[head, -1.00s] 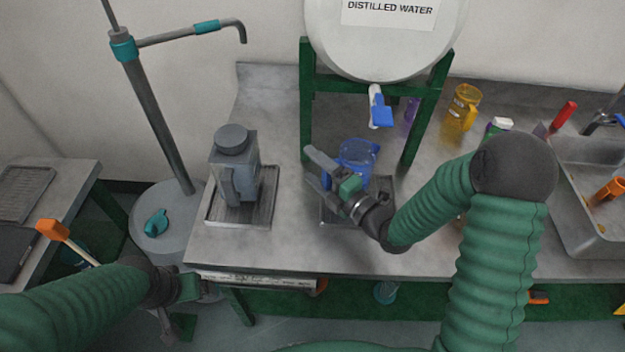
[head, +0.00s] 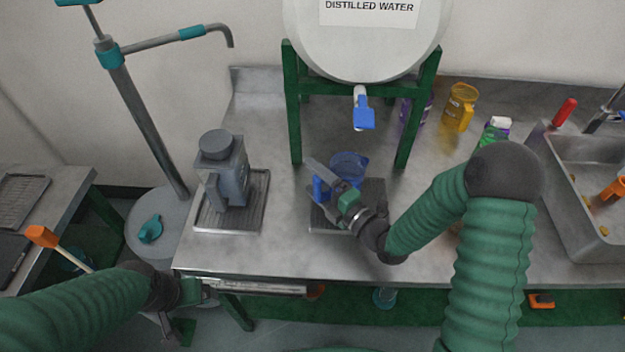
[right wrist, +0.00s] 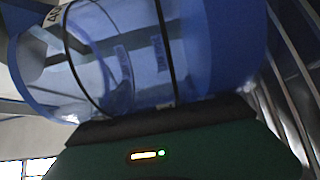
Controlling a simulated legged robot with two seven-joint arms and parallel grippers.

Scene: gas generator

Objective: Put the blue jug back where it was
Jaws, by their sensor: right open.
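The blue jug (head: 350,164) is see-through and stands under the distilled water tank's blue tap, at the back of a small metal tray (head: 374,196). Its blue handle (head: 320,188) points left, towards the front. My right gripper (head: 314,176) is open in front of the jug, with its fingers by the handle; the far finger partly covers the jug. In the right wrist view the jug (right wrist: 130,60) fills the top of the picture, close to the gripper. My left gripper (head: 180,325) is low at the left, off the counter, and its jaws are unclear.
A grey container (head: 226,172) stands on another metal tray (head: 250,208) to the left. The tank (head: 365,50) rests on a green frame (head: 292,110). A yellow jug (head: 460,105) and bottles stand behind right, near the sink (head: 570,190). The counter front is clear.

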